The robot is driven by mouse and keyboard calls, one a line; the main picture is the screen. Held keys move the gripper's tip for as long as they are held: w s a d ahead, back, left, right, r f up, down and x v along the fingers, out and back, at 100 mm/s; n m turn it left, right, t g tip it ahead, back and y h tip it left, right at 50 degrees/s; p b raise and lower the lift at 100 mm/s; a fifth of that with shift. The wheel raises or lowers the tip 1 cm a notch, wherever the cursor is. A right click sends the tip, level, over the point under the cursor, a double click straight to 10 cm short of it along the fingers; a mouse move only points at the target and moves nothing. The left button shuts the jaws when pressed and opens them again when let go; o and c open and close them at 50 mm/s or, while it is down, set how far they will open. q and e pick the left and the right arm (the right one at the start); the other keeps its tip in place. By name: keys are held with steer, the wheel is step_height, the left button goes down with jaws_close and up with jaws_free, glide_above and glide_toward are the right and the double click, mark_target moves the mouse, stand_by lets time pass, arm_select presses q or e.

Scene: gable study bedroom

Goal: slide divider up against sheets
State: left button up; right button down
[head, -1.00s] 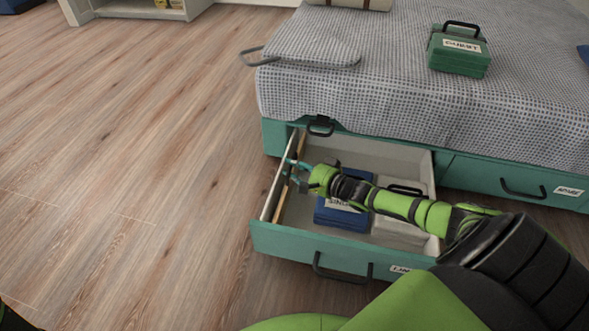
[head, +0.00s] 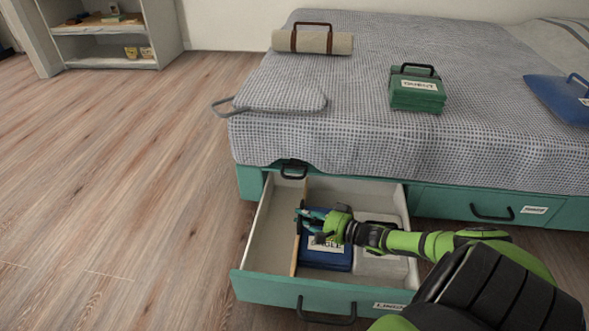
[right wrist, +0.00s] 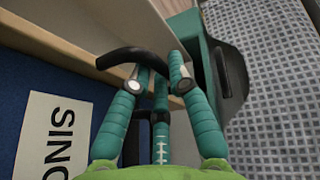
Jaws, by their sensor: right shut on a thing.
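The divider (head: 295,258) is a thin wooden board standing upright across the open drawer (head: 262,287). The blue sheets (head: 322,262), with a white label, lie just right of it. The gap between them is very small, and I cannot tell if they touch. In the right wrist view the teal fingers (right wrist: 160,78) close at the divider (right wrist: 62,42), with the blue sheets (right wrist: 18,105) at left. My left gripper is out of view.
A pale grey bundle (head: 383,268) fills the drawer's right side. The drawer is empty left of the divider. The bed (head: 380,145) stands behind, with a green case (head: 416,95) and a rolled mat (head: 313,43) on top. Open floor (head: 130,180) lies left.

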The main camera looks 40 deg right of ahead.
steer(key=c, duration=1.4)
jaws_free()
steer(key=v, duration=1.2)
